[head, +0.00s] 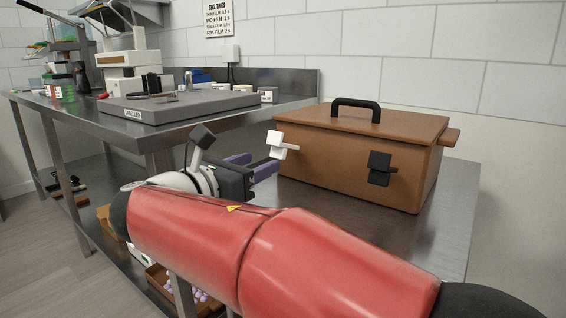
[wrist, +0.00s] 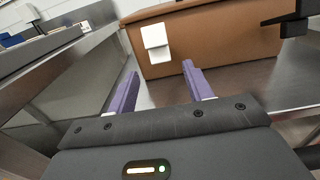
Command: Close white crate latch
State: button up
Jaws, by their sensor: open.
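The brown crate (head: 340,150) stands on the steel table with its lid down and a black handle on top. Its white latch (head: 281,146) is at the left of the front face and sticks outward in the head view. The white latch also shows in the wrist view (wrist: 156,42), ahead of the fingers and a little above them. A black latch (head: 380,168) is at the right of the same face. My gripper (head: 264,166) is open and empty, its purple fingers pointing at the crate just below and left of the white latch. I see no clear contact.
A steel bench with a grey labeller slab (head: 180,104) stands at the left, higher than the crate's table. A bin of purple pieces (head: 197,293) sits on a low shelf. The steel tabletop (head: 452,215) right of the crate is clear.

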aim_at(276, 154)
jog(key=x, duration=0.7)
jog(key=shift+w+d, duration=0.1)
jog(key=shift+w, duration=0.05)
jog(key=shift+r, duration=0.1)
grip_shut()
